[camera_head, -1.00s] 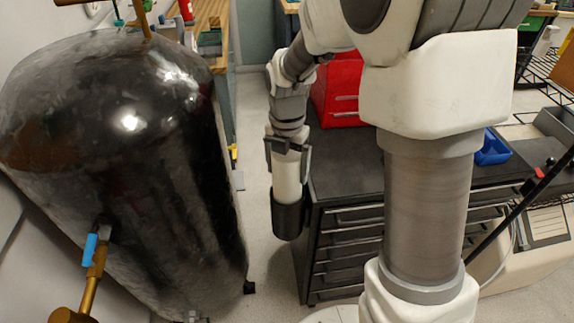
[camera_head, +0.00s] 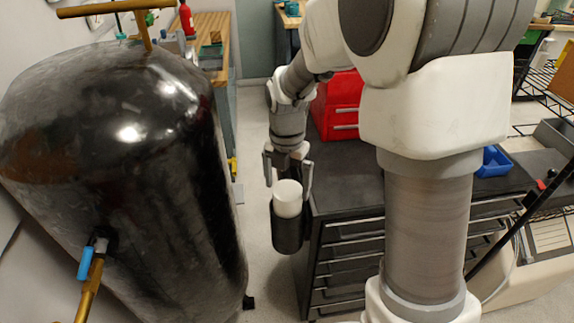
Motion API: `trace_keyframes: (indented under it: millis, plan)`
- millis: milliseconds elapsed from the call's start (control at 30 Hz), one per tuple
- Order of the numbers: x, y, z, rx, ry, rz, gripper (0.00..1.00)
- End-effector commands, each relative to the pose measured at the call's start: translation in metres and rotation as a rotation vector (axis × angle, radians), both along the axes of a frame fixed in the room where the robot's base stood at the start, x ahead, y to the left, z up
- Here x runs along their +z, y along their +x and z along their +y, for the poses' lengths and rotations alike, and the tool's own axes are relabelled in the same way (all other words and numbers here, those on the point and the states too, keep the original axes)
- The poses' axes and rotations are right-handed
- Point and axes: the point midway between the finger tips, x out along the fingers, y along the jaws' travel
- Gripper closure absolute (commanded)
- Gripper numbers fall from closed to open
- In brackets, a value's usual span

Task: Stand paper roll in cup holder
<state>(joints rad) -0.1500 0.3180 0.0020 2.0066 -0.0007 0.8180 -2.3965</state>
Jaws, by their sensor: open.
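The white paper roll (camera_head: 288,196) stands upright in the black cup holder (camera_head: 287,236), with its top part showing above the rim. The cup holder is at the left side of the dark drawer cabinet. My gripper (camera_head: 288,180) is open just above the roll, pointing down, with a finger on each side of the roll's top. The roll's lower part is hidden inside the holder.
A large black tank (camera_head: 125,170) with brass pipes stands on the left, with a strip of floor between it and the holder. The drawer cabinet (camera_head: 345,245) carries a red box (camera_head: 340,105) and a blue bin (camera_head: 493,161).

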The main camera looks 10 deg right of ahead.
Motion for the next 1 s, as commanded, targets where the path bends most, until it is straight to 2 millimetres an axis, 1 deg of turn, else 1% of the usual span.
trace_keyframes:
  millis: [167,400,600,700,800,1000]
  plan:
    - [0.029,0.001,0.0,-0.001,0.001,-0.007,0.0]
    - [0.088,0.001,0.0,-0.001,0.001,-0.007,0.0]
    - [0.134,0.001,0.0,-0.001,0.001,-0.006,0.0]
    - [0.151,0.001,0.0,-0.001,0.0,-0.004,0.0]
    - [0.163,0.001,0.0,-0.001,0.0,-0.004,0.0]
    - [0.172,0.0,0.0,0.0,0.0,-0.001,0.0]
